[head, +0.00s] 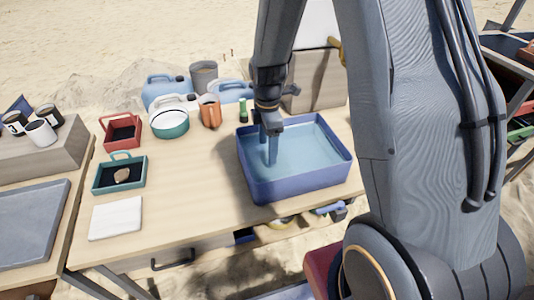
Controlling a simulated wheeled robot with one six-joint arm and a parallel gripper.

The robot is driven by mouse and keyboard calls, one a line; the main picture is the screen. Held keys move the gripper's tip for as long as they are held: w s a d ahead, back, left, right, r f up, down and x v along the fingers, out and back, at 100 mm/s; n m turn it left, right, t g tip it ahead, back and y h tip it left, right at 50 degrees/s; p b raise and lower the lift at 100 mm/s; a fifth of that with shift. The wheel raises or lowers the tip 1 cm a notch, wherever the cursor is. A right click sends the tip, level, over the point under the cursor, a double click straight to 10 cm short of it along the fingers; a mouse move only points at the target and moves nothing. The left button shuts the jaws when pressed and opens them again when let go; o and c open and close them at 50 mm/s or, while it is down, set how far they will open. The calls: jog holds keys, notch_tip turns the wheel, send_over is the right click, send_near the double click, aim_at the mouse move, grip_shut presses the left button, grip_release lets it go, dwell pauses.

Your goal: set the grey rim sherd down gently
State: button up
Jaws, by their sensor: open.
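My gripper (268,152) points down into the blue basin (262,192), its fingertips over or in the pale blue water. It is open, and no sherd shows between its fingers. I cannot make out a grey rim sherd in the head view; the gripper and basin wall may hide part of the basin floor. A small tan-brown sherd (122,175) lies in the dark-lined green tray (97,186) left of the basin.
A red tray (104,125) stands behind the green tray, and a white pad (116,218) lies in front of it. Jugs, an orange mug (210,112) and a green-capped bottle (243,110) stand along the back. The tabletop between the pad and basin is clear.

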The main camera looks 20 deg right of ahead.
notch_tip(320, 180, up, 8)
jog(key=b, duration=0.1)
jog(key=s+r+m, duration=0.2)
jog(key=s+m, duration=1.5)
jog(key=m, duration=0.1)
jog(key=shift+s+d+r, duration=0.15)
jog(key=shift+s+r, duration=0.05)
jog(key=shift+r, duration=0.15)
